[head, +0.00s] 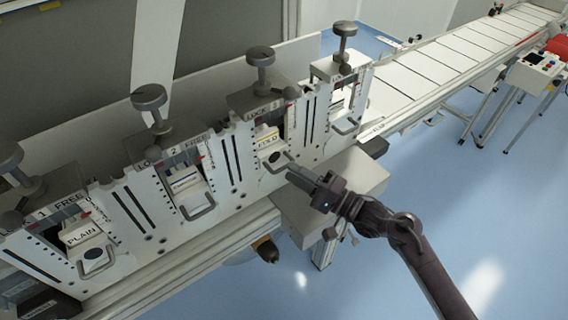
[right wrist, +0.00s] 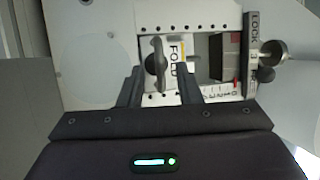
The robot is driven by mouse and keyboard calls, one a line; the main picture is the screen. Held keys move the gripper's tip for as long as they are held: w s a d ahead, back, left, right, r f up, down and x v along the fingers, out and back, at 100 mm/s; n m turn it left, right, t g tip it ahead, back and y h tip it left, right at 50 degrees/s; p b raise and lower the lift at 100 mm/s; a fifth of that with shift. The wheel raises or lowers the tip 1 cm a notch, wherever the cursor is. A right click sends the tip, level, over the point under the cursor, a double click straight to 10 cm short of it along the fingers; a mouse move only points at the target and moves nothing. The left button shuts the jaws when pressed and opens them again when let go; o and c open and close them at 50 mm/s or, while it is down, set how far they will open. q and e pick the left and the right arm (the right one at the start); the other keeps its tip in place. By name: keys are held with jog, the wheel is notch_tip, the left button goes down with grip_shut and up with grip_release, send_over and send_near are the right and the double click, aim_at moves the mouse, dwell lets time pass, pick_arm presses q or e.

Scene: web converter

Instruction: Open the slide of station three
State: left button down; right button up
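Station three (head: 252,133) is the third bay from the left in the head view. Its slide, labelled FOLD (head: 267,140), has a grey loop handle (head: 279,164) at its lower front. In the right wrist view the FOLD slide (right wrist: 175,52) lies ahead, with its handle (right wrist: 158,50) standing up. A sign reading LOCK (right wrist: 251,50) is beside it. My right gripper (head: 296,178) is just in front of the handle. My left gripper is not in view.
Station two (head: 185,185) and station one (head: 88,240), both marked FREE, are to the left, and another station (head: 342,95) is to the right. Knobs on posts (head: 260,57) stand above the bays. A grey box (head: 345,185) juts out below my right gripper. Blue floor (head: 440,200) lies open at right.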

aim_at(284, 166)
jog(key=shift+p+x, duration=0.4)
jog(key=shift+x, duration=1.55)
grip_shut()
